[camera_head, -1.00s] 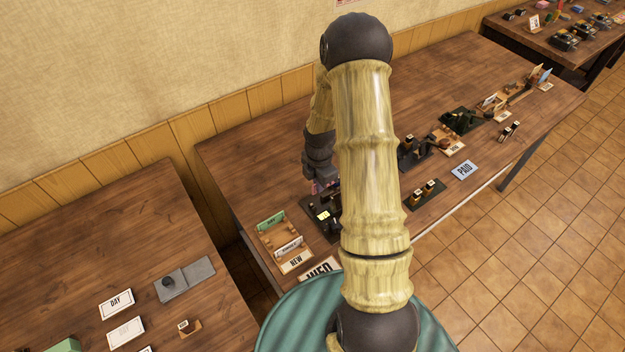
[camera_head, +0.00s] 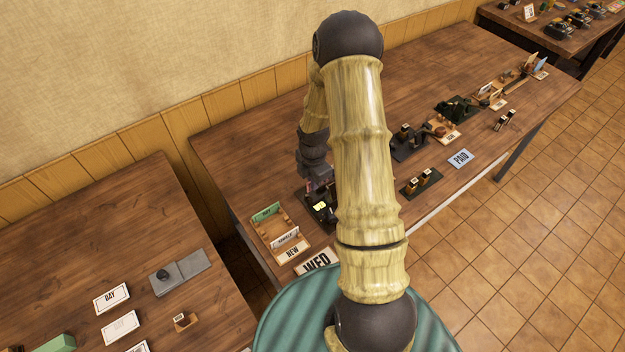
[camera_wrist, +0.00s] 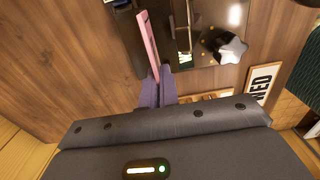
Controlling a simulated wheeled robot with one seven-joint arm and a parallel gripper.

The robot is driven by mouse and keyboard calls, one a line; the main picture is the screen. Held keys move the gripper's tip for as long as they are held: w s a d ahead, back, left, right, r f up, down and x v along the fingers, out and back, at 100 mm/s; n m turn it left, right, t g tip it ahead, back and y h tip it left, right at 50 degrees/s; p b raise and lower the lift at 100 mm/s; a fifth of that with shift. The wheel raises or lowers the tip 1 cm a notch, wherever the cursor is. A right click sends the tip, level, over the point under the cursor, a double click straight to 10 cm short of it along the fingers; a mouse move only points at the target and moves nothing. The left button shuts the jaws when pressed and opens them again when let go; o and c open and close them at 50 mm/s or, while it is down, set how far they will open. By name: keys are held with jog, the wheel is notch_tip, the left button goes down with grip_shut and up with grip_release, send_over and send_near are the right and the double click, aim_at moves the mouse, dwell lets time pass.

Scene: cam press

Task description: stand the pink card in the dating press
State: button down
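The pink card (camera_wrist: 148,42) shows nearly edge-on in the wrist view, sticking up from between the purple fingers of my gripper (camera_wrist: 156,90). The gripper is shut on its lower end. The dating press (camera_wrist: 208,15) is a dark glossy plate with brass parts and a grey star-shaped knob (camera_wrist: 228,47). The card is over or beside the plate's left side; I cannot tell whether it touches. In the head view the press (camera_head: 320,206) stands at the near left of the table, and my arm hides part of it and most of the gripper.
A wooden rack (camera_head: 267,236) with a green card (camera_head: 266,212) and a white card stands left of the press, with a NEW label at its front. A WED sign (camera_head: 318,262) lies nearby. More stamps and a blue PAID card (camera_head: 461,158) lie right.

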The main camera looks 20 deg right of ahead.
jog(key=shift+f+b, duration=0.7)
jog(key=shift+f, duration=0.65)
jog(key=c, duration=1)
grip_release()
jog(key=shift+c, duration=0.2)
jog(key=shift+r, duration=0.1)
jog(key=shift+r+p, duration=3)
jog(key=shift+r, duration=0.45)
jog(key=shift+a+r, duration=0.1)
